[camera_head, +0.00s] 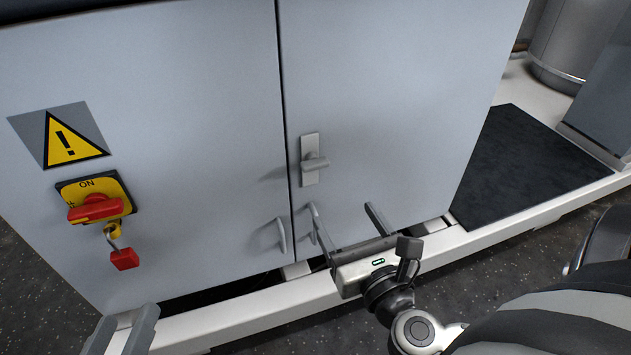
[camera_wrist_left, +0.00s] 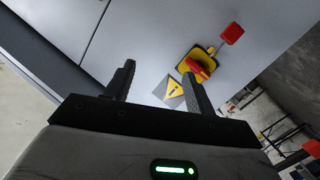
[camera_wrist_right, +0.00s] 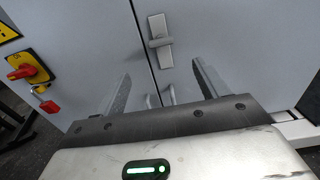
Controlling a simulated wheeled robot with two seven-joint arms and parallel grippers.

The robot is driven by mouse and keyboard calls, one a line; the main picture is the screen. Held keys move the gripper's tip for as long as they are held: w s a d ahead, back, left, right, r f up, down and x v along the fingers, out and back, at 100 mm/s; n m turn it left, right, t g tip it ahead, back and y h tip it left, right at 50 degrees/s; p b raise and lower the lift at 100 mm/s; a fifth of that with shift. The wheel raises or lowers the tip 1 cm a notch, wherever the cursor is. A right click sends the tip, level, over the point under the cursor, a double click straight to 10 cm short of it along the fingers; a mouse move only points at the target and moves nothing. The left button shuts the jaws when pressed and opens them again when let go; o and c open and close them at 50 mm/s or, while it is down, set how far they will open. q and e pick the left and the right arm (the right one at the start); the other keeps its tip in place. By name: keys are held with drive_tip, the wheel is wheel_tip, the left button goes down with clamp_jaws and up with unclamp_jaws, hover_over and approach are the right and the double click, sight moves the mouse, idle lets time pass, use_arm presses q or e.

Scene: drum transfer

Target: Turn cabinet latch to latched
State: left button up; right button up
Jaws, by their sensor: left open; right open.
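The cabinet latch (camera_head: 313,162) is a grey plate with a short lever on the right door, near the seam between the two doors. The latch also shows in the right wrist view (camera_wrist_right: 160,42), ahead of the fingers. My right gripper (camera_head: 345,213) is open and empty, below the latch and apart from it. My left gripper (camera_head: 135,325) shows only its finger ends at the bottom left of the head view. In the left wrist view the left gripper (camera_wrist_left: 160,85) is open and empty, facing the cabinet.
Two door handles (camera_head: 282,236) stand low beside the seam, close to my right gripper. A red and yellow rotary switch (camera_head: 95,203) with a hanging red padlock (camera_head: 124,259) is on the left door, below a warning sign (camera_head: 66,140). A white frame rail (camera_head: 250,318) runs along the cabinet base.

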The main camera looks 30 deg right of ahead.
sight(317, 167)
drive_tip(key=b+x, duration=0.2)
drive_tip(key=x, duration=1.2)
drive_tip(key=shift+w+d+f, duration=0.1)
drive_tip(key=shift+w+d, duration=0.15)
drive_tip(key=shift+w, duration=0.1)
drive_tip(key=shift+w+d, duration=0.1)
drive_tip(key=shift+w, duration=0.35)
use_arm(q)
drive_tip(key=shift+w+d+r+t+h, duration=0.1)
drive_tip(key=shift+w+r+t+h, duration=0.15)
drive_tip(key=shift+r, duration=0.2)
drive_tip(key=shift+w+r+t+h, duration=0.15)
drive_tip(key=shift+r+t+h, duration=0.1)
drive_tip(key=shift+r+h, duration=0.15)
use_arm(e)
drive_tip(key=c, duration=1)
use_arm(q)
drive_tip(key=shift+s+d, duration=0.1)
